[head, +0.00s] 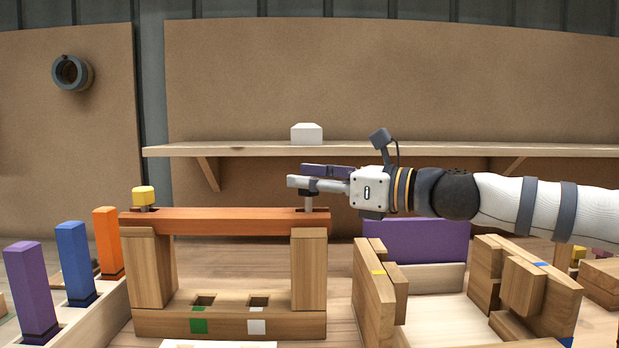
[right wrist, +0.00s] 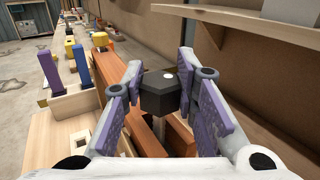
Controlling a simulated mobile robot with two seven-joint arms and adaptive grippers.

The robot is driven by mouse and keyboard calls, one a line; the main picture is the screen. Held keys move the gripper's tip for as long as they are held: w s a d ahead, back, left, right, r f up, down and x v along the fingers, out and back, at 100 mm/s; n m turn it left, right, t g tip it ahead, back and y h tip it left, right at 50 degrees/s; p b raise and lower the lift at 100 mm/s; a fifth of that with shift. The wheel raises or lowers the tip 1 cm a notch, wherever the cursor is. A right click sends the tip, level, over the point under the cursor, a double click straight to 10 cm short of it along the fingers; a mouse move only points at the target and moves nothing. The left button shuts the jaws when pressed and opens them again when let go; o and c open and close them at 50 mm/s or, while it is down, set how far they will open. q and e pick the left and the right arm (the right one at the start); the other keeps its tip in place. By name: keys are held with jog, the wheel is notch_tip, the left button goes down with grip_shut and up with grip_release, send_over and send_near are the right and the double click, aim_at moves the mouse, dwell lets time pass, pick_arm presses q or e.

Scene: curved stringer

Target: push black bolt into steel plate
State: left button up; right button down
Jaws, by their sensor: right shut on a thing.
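My right gripper (head: 303,183) reaches in from the right, above the right end of an orange-brown beam (head: 225,221). It is shut on the black bolt (right wrist: 159,92), whose dark faceted head sits between the purple-padded fingers in the right wrist view (right wrist: 158,88). In the head view the fingers mostly cover the bolt's head. A grey shank (head: 308,202) shows below them, upright, with its lower end at the beam's top. I cannot tell how deep it sits. I cannot make out a steel plate clearly. My left gripper is not in view.
A yellow-headed bolt (head: 144,195) stands at the beam's left end. Wooden posts (head: 309,270) hold the beam up. Purple, blue (head: 75,262) and orange blocks stand at left. Wooden fixtures (head: 376,290) fill the right. A shelf (head: 250,151) with a white block (head: 306,134) is behind.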

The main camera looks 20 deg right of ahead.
jog(key=shift+f+b, duration=0.3)
jog(key=shift+f, duration=0.45)
jog(key=c, duration=1.2)
grip_release()
jog(key=v, duration=1.2)
